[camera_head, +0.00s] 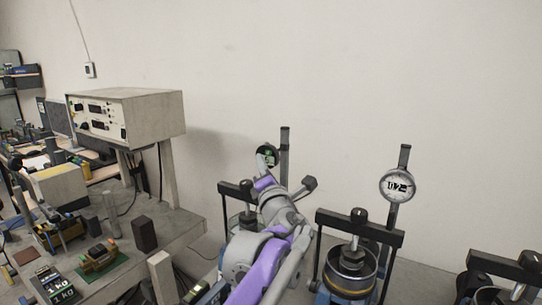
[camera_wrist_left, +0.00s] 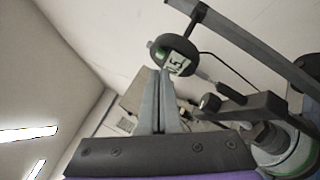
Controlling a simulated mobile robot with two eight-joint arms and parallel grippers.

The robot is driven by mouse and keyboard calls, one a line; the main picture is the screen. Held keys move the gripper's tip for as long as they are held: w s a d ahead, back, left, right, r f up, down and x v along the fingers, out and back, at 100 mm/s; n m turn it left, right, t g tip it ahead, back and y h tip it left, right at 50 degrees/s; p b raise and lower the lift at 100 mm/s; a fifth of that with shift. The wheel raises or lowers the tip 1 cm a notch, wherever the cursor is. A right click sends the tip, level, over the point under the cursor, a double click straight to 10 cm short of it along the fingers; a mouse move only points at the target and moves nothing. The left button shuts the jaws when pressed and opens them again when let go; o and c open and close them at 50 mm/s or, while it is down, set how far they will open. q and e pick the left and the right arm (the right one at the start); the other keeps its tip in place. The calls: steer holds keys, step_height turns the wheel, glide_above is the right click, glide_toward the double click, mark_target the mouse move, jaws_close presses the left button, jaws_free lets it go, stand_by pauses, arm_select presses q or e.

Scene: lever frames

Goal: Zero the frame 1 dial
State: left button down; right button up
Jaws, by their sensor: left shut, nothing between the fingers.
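The arm and fingers hide part of the dial and frame in the head view. In the left wrist view the fingers (camera_wrist_left: 159,76) are shut and empty, their tips at the lower left edge of the dial (camera_wrist_left: 176,55). I cannot tell whether they touch it. The dial has a tilted pale green display with dark digits, hard to read. No label shows which frame is frame 1. My right gripper is not in view.
A second lever frame (camera_head: 361,228) stands to the right with a white-faced dial (camera_head: 397,186) on its post. Part of another frame (camera_head: 500,266) shows at the right edge.

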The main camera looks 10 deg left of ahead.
arm_select(q)
steer(key=shift+w, duration=0.15)
steer(key=shift+w+d, duration=0.15)
steer(key=shift+w, duration=0.1)
stand_by(0.3)
steer(key=shift+w+d+r+p, duration=0.15)
steer(key=shift+r+p, duration=0.25)
steer(key=shift+p, duration=0.05)
stand_by(1.0)
steer(key=shift+f, duration=0.15)
steer(key=shift+f, duration=0.2)
steer(key=shift+f, duration=0.1)
